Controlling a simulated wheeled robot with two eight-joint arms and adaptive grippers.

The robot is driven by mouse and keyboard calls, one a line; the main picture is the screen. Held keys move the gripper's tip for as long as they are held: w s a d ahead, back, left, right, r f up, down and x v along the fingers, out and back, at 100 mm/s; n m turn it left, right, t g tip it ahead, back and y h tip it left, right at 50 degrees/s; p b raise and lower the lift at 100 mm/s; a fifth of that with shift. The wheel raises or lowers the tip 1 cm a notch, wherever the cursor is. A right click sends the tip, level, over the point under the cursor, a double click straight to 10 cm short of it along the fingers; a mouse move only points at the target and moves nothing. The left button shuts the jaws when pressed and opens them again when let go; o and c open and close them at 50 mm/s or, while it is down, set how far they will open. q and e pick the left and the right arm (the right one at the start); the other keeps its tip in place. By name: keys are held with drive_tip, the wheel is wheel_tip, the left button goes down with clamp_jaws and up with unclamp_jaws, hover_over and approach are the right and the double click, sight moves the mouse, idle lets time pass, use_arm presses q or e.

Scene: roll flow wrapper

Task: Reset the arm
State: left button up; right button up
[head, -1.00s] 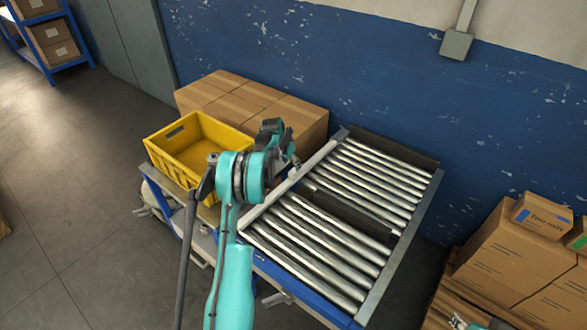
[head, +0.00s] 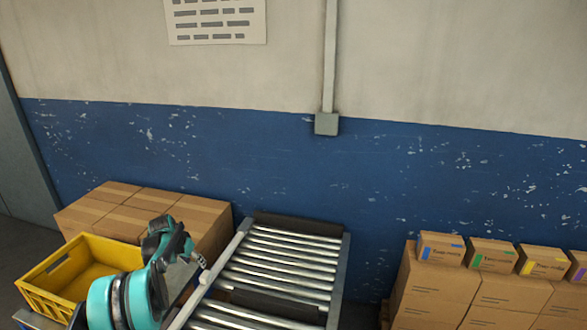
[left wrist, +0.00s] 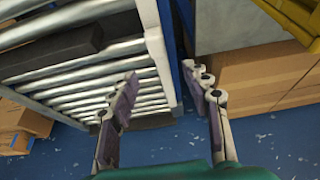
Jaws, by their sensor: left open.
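My left gripper (head: 182,262) is raised between the yellow crate and the roller conveyor in the head view. In the left wrist view my left gripper (left wrist: 168,92) has its two fingers apart with nothing between them. The metal rollers of the conveyor (head: 268,267) are bare apart from a dark bar across them; the conveyor also shows in the left wrist view (left wrist: 150,40). My right gripper is not in either view.
The yellow crate (head: 40,304) stands left of my arm and looks empty where visible. Cardboard boxes (head: 200,222) stand behind it. More cartons (head: 455,292) with small labelled boxes (head: 441,248) on top are at the right. A blue and white wall (head: 300,180) closes the back.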

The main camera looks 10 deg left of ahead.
use_arm(q)
drive_tip(key=s+d+r, duration=0.6)
drive_tip(key=d+r, duration=0.2)
drive_tip(key=d, duration=0.2)
drive_tip(key=s+d+r, duration=0.6)
drive_tip(key=d+r, duration=0.3)
drive_tip(key=d, duration=0.1)
drive_tip(key=s+d+f+t, duration=0.1)
drive_tip(key=s+d+f, duration=0.1)
drive_tip(key=s+d, duration=0.4)
drive_tip(key=s+d+f+t, duration=0.1)
drive_tip(key=s+d, duration=0.5)
drive_tip(key=s, duration=1.1)
drive_tip(key=shift+d+f+n+t, duration=0.3)
drive_tip(key=shift+f+n, duration=0.05)
drive_tip(key=shift+n, duration=0.05)
drive_tip(key=shift+s, duration=0.1)
